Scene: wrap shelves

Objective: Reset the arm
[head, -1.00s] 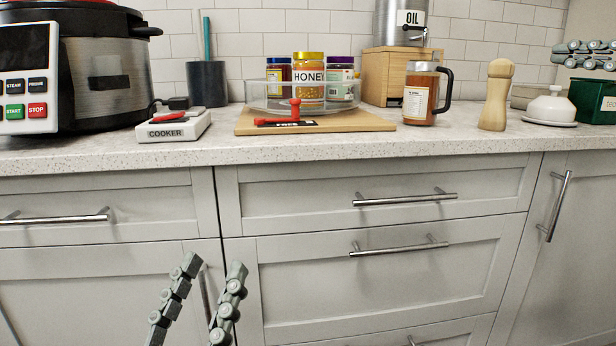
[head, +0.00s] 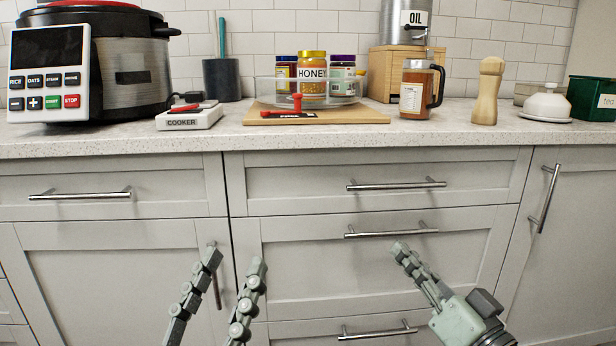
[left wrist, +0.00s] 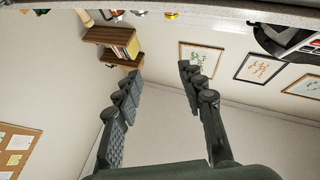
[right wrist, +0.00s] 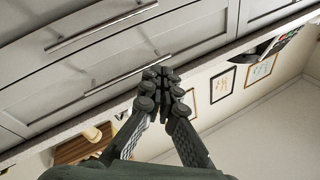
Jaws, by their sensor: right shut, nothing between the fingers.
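My left gripper (head: 232,262) is in the lower left-middle of the head view, in front of the cabinet doors and below the counter. Its fingers are apart with nothing between them, as the left wrist view (left wrist: 192,80) also shows. My right gripper (head: 400,250) is in the lower right-middle, in front of the drawers, pointing up and left. In the right wrist view (right wrist: 162,74) its fingertips meet with nothing between them. Both grippers are clear of the counter's objects.
The counter (head: 350,137) runs above both grippers. On it stand a cooker (head: 130,75), a honey jar (head: 312,78) among jars on a turntable, a tea jug (head: 414,92), a wooden mill (head: 487,92) and a green box (head: 592,98). Drawer handles (head: 392,230) stick out near the right gripper.

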